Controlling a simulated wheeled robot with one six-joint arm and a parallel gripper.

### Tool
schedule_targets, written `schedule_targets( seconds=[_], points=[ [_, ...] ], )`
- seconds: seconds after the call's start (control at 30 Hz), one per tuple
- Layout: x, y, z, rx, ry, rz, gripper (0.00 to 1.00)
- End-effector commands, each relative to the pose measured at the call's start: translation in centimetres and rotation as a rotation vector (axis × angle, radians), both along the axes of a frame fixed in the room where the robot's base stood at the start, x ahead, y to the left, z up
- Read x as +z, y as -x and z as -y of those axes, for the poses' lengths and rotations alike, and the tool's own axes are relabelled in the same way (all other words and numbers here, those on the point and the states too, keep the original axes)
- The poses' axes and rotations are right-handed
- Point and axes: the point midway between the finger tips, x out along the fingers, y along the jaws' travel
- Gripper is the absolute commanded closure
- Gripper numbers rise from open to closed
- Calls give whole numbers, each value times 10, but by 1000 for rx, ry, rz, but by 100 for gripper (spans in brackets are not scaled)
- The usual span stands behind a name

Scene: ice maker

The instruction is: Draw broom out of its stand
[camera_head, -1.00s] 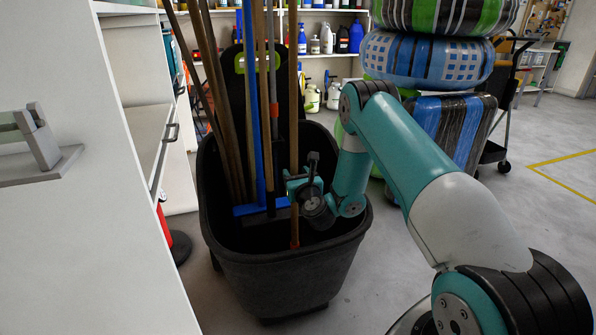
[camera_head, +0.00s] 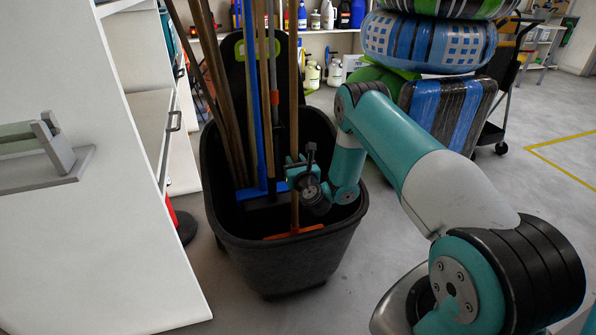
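The stand is a black wheeled bin (camera_head: 285,262) holding several long-handled tools upright. One broom has a wooden handle (camera_head: 294,95) and an orange head (camera_head: 293,232), which shows low inside the bin near its front wall. The fingertips are small and partly hidden by the wrist. A blue-handled tool with a blue head (camera_head: 262,190) stands just left of it, with further wooden handles (camera_head: 225,100) behind.
A white cabinet (camera_head: 85,240) with a handle stands close at the left. Wrapped bundles (camera_head: 428,45) are stacked behind my arm at the right. Shelves with bottles (camera_head: 325,15) are at the back. The floor to the right is open, with yellow lines.

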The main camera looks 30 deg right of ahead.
Motion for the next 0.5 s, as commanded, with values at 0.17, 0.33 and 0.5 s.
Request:
schedule_targets(
  seconds=[0.17, 0.33, 0.5],
  points=[
    [0, 0, 0, 0, 0, 0, 100],
    [3, -1, 0, -1, 0, 5, 100],
    [15, -1, 0, -1, 0, 5, 100]
  ],
)
